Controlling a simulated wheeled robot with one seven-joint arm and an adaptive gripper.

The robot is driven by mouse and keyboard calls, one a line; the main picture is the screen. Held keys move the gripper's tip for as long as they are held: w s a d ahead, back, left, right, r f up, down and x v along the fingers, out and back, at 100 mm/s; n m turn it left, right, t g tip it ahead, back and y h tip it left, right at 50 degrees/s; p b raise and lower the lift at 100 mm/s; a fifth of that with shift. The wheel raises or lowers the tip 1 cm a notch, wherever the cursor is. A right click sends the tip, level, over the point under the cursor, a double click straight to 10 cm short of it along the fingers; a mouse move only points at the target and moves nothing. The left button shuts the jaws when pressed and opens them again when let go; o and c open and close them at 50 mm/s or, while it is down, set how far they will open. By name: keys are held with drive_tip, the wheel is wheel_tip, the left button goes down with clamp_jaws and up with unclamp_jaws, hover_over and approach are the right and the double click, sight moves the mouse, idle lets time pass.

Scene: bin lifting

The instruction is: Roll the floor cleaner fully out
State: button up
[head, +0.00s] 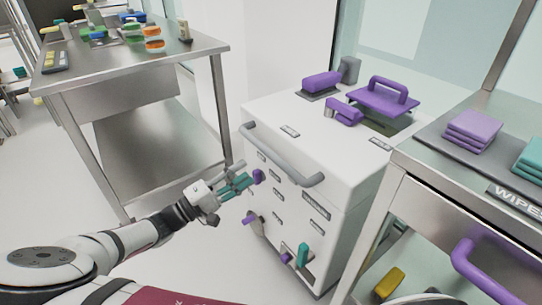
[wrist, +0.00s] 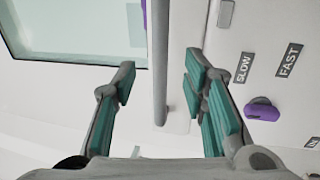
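The white, box-shaped machine (head: 305,160), which I take to be the floor cleaner, stands in the middle of the head view. A grey bar handle (head: 283,155) runs along its upper front edge. My gripper (head: 238,184) is in front of the machine's front face, below the left part of the handle and near a purple knob (head: 258,176). In the wrist view my gripper (wrist: 165,95) is open, with teal pads apart and nothing held. The grey handle (wrist: 160,60) appears lengthwise between the fingers, beyond them. Contact with it does not show.
A steel table (head: 135,60) stands at the left with coloured items on it. A steel cart (head: 440,185) with purple pads (head: 472,130) stands close to the machine's right side. Purple and teal controls (head: 303,254) stick out low on its front. Bare floor shows at the left.

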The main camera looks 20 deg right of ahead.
sight(271, 154)
drive_tip(key=b+x, duration=0.2)
drive_tip(key=x, duration=0.8)
drive_tip(key=shift+w+d, duration=0.1)
drive_tip(key=shift+d, duration=0.15)
drive_tip(key=shift+c, duration=0.6)
clamp_jaws()
